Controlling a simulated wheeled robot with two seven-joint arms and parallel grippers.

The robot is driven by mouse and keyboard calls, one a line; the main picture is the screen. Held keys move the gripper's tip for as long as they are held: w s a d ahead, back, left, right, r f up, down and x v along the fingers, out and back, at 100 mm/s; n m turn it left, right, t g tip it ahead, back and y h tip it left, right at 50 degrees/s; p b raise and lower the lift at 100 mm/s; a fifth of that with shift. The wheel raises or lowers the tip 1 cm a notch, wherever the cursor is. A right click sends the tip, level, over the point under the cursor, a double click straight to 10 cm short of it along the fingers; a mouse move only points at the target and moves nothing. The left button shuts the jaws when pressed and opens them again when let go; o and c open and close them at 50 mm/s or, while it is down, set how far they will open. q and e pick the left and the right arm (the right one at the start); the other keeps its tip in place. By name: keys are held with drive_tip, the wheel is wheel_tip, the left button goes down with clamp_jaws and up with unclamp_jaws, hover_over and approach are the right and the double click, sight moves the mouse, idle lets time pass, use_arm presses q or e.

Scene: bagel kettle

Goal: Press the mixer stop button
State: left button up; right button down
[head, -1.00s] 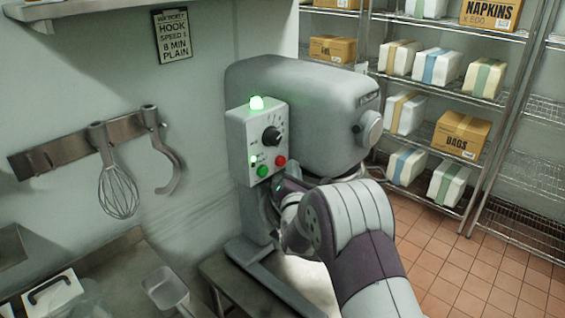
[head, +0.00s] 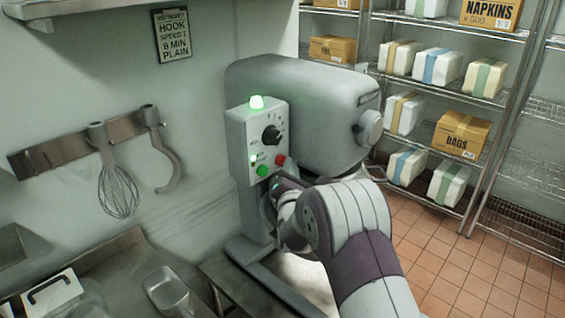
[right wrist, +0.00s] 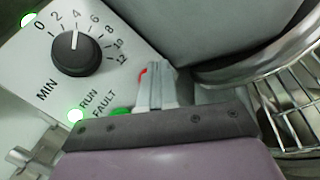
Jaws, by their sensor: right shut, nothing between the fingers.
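The mixer (head: 300,90) stands against the wall with a pale control box (head: 240,130) on its side. The red stop button (head: 281,160) is at the box's lower right, beside a green button (head: 262,171). In the right wrist view only a thin red edge of the stop button (right wrist: 142,73) shows behind my fingertips. My right gripper (right wrist: 155,72) is shut and empty, its tips at the red button. I cannot tell whether they touch it. The green lamp (head: 256,102) on top and the RUN light (right wrist: 75,115) are lit. My left gripper is not in view.
A black timer dial (right wrist: 75,53) sits close above the buttons. A bowl with a wire guard (right wrist: 290,85) is to the right in the wrist view. A whisk (head: 118,185) and a hook (head: 163,150) hang on the wall. Shelves (head: 440,115) stand behind.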

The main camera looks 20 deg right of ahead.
drive_tip(key=shift+w+a, duration=0.15)
drive_tip(key=shift+w, duration=0.25)
idle(0.8)
drive_tip(key=shift+s, duration=0.15)
drive_tip(key=shift+s+d, duration=0.3)
drive_tip(key=shift+s, duration=0.35)
drive_tip(key=shift+s+d+b, duration=0.1)
drive_tip(key=shift+s+d, duration=0.2)
drive_tip(key=shift+s, duration=0.45)
drive_tip(key=shift+s+d+b, duration=0.1)
drive_tip(key=shift+s+d, duration=0.25)
drive_tip(key=shift+s, duration=0.45)
drive_tip(key=shift+s+d+b, duration=0.1)
drive_tip(key=shift+s+d, duration=0.2)
drive_tip(key=shift+s, duration=0.45)
